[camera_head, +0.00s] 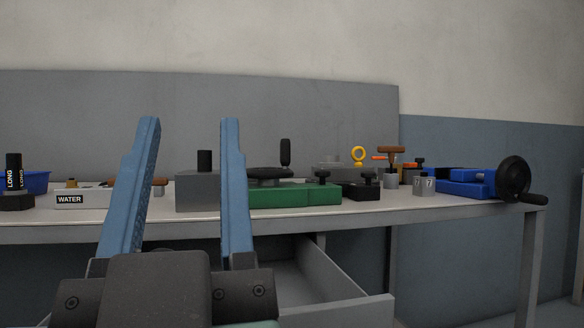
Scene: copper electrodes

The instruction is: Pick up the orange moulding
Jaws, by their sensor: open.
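My gripper (190,122) is in the foreground left of centre. Its two blue fingers point up and stand wide apart, with nothing between them. It is open, and the workbench is behind it. I cannot tell for sure which thing is the orange moulding. A small bright orange piece (379,157) shows at the back of the bench, right of centre, partly hidden by its neighbours. Beside it are a yellow-orange ring (358,153) standing upright and a brown-orange T-shaped piece (391,149) on a grey block. All are well to the right of my gripper and apart from it.
The workbench (400,212) is crowded. A green vise-like tool (295,195) with a black handle and a grey box (197,190) stand mid-bench. A blue tool (466,183) with a black handwheel is at right. A WATER box (82,199) is at left. A drawer (335,290) is open below.

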